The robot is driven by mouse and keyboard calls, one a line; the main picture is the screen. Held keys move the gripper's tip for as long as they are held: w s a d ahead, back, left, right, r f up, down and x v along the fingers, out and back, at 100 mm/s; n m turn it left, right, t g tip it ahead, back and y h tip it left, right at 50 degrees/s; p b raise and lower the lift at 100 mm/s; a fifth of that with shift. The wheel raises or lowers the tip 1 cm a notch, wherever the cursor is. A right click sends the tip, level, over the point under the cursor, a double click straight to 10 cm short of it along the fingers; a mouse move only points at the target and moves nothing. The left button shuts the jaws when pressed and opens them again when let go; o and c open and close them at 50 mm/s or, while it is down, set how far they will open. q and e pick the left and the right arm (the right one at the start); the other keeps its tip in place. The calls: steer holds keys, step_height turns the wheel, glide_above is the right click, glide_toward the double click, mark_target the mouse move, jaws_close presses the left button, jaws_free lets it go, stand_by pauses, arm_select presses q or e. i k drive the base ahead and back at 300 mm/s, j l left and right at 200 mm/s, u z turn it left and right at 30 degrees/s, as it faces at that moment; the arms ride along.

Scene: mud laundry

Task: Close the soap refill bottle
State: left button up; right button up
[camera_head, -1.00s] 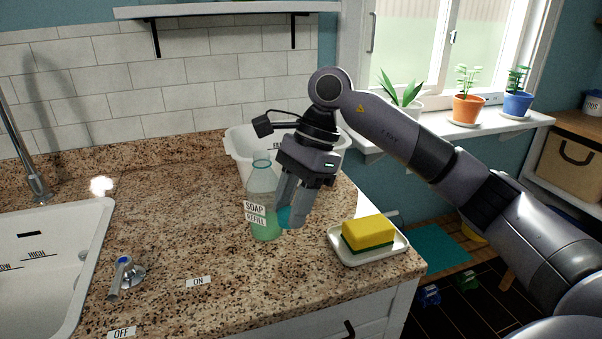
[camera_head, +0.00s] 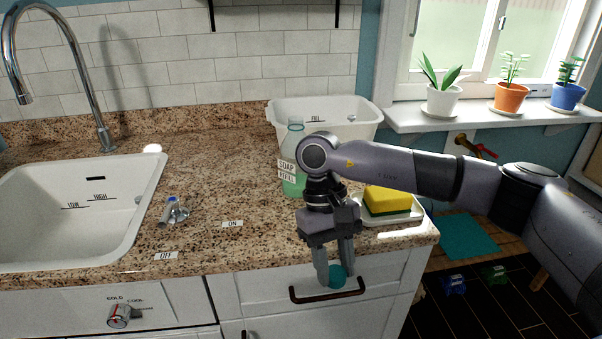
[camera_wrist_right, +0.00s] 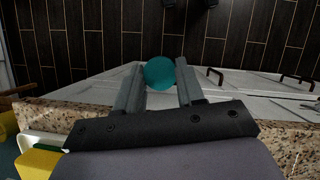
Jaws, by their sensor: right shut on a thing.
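The soap refill bottle (camera_head: 293,183) is clear with green liquid and a "SOAP REFILL" label. It stands upright on the granite counter, its neck bare at the top, partly hidden by my right arm. My right gripper (camera_head: 336,280) points down in front of the counter's front edge, apart from the bottle. It is shut on a round teal cap (camera_head: 338,274), which also shows between the fingers in the right wrist view (camera_wrist_right: 159,73). My left gripper is not in view.
A yellow and green sponge (camera_head: 387,200) sits on a white dish beside my right arm. A white tub (camera_head: 350,131) stands behind the bottle. The sink (camera_head: 70,215) and a small blue-topped tap handle (camera_head: 173,211) are left. A drawer handle (camera_head: 305,298) is near the gripper.

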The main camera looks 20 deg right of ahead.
mark_target(293, 179)
steer(key=k+l, duration=0.1)
steer(key=l, duration=0.35)
steer(key=k+l+u, duration=0.1)
steer(key=l, duration=1.1)
steer(key=i+u, duration=0.05)
